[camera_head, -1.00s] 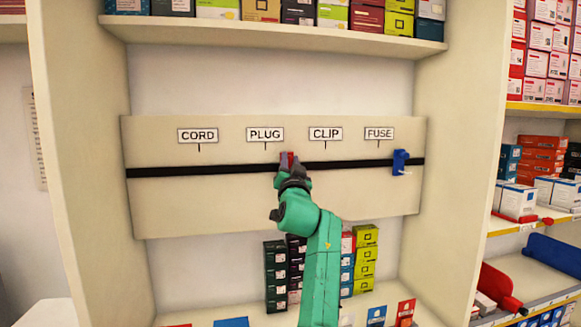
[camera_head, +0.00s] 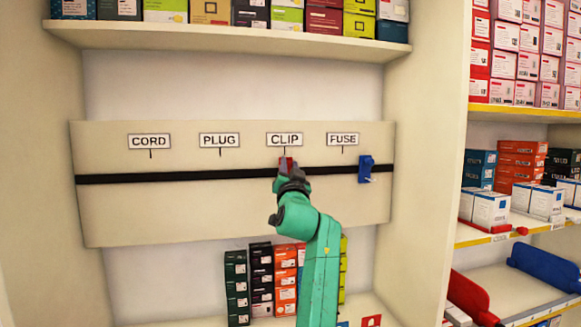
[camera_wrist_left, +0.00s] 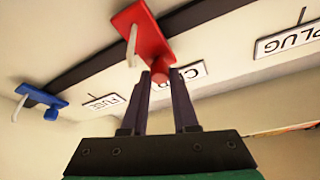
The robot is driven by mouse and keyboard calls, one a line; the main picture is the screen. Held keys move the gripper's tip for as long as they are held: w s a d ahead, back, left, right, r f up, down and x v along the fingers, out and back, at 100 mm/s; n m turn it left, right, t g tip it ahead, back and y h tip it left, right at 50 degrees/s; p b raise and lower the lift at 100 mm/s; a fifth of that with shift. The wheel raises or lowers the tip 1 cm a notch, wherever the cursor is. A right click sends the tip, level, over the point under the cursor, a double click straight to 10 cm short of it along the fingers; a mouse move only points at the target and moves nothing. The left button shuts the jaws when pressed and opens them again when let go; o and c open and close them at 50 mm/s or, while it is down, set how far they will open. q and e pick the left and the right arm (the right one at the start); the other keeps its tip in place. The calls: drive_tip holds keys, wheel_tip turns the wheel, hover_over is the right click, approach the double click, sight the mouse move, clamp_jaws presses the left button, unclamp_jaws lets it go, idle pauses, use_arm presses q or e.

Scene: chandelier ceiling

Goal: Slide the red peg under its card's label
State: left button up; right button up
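The red peg (camera_head: 286,161) is on the black rail (camera_head: 200,176) of the beige board, at the tick below the CLIP label (camera_head: 284,139). It is partly hidden by my left gripper (camera_head: 288,173). In the left wrist view, the red peg (camera_wrist_left: 143,30) shows a red plate, a pale lever and a round knob. There my left gripper (camera_wrist_left: 161,82) has its dark fingers closed about the knob. The other labels are CORD (camera_head: 150,142), PLUG (camera_head: 219,141) and FUSE (camera_head: 342,139). The peg's card cannot be made out. My right gripper is out of view.
A blue peg (camera_head: 365,170) sits on the same rail, right of the red peg, below and right of FUSE. The rail left of the red peg is clear.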

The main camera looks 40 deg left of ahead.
use_arm(q)
drive_tip(key=o, duration=0.4)
drive_tip(key=shift+a, duration=0.15)
drive_tip(key=shift+w+a+f, duration=0.1)
drive_tip(key=shift+a+f, duration=0.05)
drive_tip(key=shift+s+d+f, duration=0.2)
drive_tip(key=shift+s+d, duration=0.1)
drive_tip(key=shift+d, duration=0.1)
drive_tip(key=b+v, duration=0.5)
drive_tip(key=v, duration=0.8)
drive_tip(key=shift+s+d, duration=0.15)
drive_tip(key=shift+s, duration=0.1)
